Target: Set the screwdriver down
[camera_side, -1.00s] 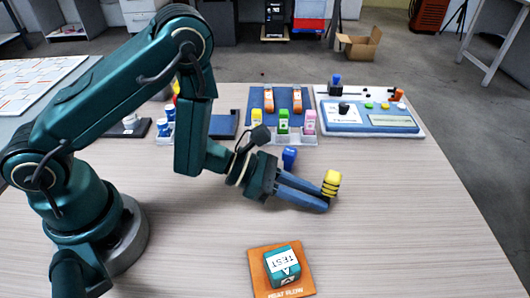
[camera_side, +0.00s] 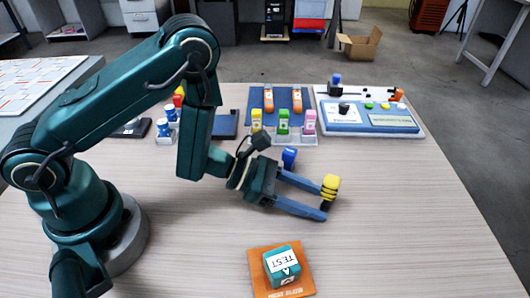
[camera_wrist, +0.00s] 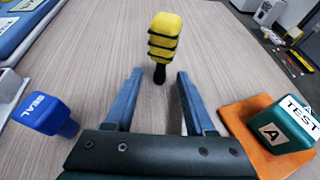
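The screwdriver, with its yellow, black-banded handle (camera_side: 330,186), stands about upright on the table, handle up, right of the middle. In the wrist view, the screwdriver (camera_wrist: 163,40) is straight ahead, its dark lower end near the level of the fingertips. My gripper (camera_side: 322,205) is low over the table and open, one finger on each side of the screwdriver's lower part. In the wrist view, a gap shows between the screwdriver and both fingers of my gripper (camera_wrist: 160,74). Its exact contact with the table is hard to see.
A blue SEAL block (camera_wrist: 47,114) is left of the fingers. A green TEST cube (camera_side: 283,265) sits on an orange pad (camera_side: 260,285) in front. Yellow, green (camera_side: 283,121) and pink holders and a control panel (camera_side: 370,117) stand behind. The table's right side is clear.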

